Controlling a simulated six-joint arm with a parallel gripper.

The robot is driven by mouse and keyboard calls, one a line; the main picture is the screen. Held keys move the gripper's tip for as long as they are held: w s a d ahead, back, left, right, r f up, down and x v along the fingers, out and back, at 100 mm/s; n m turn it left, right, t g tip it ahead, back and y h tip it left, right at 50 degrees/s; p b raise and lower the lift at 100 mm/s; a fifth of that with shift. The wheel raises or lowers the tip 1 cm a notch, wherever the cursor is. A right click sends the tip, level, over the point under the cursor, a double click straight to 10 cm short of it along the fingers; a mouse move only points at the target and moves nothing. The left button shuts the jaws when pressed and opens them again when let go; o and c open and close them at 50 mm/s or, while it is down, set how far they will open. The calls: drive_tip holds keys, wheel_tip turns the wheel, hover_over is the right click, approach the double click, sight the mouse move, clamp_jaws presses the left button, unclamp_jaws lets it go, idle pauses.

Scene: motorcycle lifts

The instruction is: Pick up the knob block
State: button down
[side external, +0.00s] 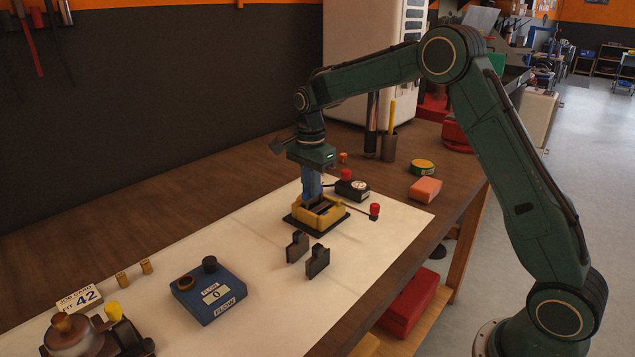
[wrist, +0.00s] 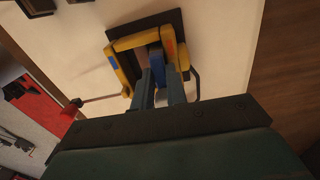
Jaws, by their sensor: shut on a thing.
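My gripper (side external: 312,197) points down into a yellow open frame (side external: 333,217) on a dark base plate, on the white sheet. In the wrist view, my gripper (wrist: 160,90) is shut on a blue block (wrist: 155,63) with a rounded top, inside the yellow frame (wrist: 121,72). The block is the likely knob block, but its knob cannot be made out. My fingers hide part of it, and I cannot tell whether it is clear of the frame's floor. In the side view it is mostly hidden by the fingers and frame.
A red-knobbed rod (side external: 375,211) sticks out beside the frame. Two dark blocks (side external: 298,247) (side external: 318,261) stand in front. A black gauge box (side external: 352,190) stands close behind. A blue FLOW box (side external: 208,295) sits to the left, with clear sheet between.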

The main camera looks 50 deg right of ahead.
wheel_tip(320, 180, up, 19)
idle(0.6)
drive_tip(key=shift+r, duration=0.15)
drive_tip(key=shift+a, duration=0.1)
idle(0.3)
